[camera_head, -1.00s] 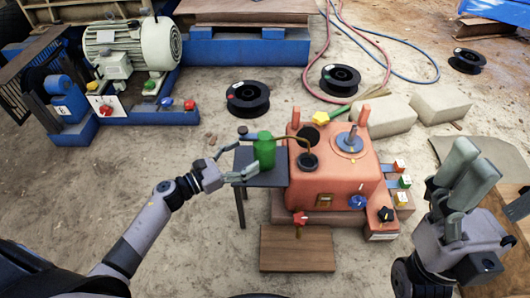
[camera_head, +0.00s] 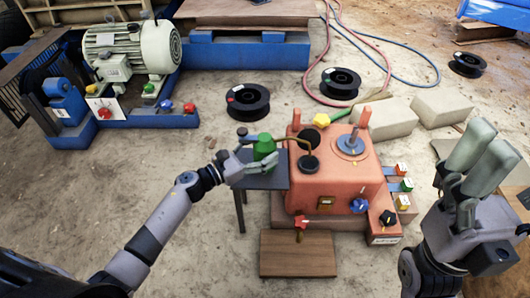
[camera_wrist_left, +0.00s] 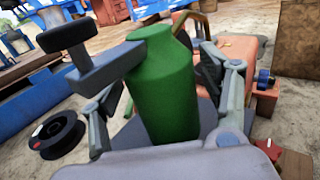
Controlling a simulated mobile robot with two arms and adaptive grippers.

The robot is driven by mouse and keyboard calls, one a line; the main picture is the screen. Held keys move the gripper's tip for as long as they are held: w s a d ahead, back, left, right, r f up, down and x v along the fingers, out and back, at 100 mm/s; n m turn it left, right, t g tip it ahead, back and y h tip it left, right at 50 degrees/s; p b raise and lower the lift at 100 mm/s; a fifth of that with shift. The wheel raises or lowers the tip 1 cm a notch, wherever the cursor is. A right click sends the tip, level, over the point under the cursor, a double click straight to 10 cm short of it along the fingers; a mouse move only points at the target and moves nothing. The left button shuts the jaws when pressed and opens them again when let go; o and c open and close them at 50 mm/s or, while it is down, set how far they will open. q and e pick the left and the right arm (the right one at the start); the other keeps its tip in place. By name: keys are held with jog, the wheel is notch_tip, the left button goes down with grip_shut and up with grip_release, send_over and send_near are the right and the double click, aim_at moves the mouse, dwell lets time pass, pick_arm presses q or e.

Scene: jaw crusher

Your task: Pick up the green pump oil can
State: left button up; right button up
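The green pump oil can (camera_head: 264,146) stands upright on a small dark table (camera_head: 262,180) left of the red machine. It has a dark lever head and a thin brown spout reaching right over the machine. In the left wrist view the green can body (camera_wrist_left: 165,90) fills the middle between the fingers. My left gripper (camera_head: 259,160) is at the can with a finger on either side. The fingers look open around it, with small gaps; contact is not clear. My right gripper (camera_head: 478,152) is raised at the right, empty, and its fingers look apart.
The red machine (camera_head: 330,175) with knobs and coloured buttons stands close right of the can. A wooden board (camera_head: 298,254) lies in front. Black spools (camera_head: 248,100) and concrete blocks (camera_head: 440,105) lie behind. A motor on a blue frame (camera_head: 130,55) stands back left.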

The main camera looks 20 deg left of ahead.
pick_arm(q)
jog(key=c, duration=1.2)
jog(key=shift+c, duration=0.3)
jog(key=shift+r, duration=0.1)
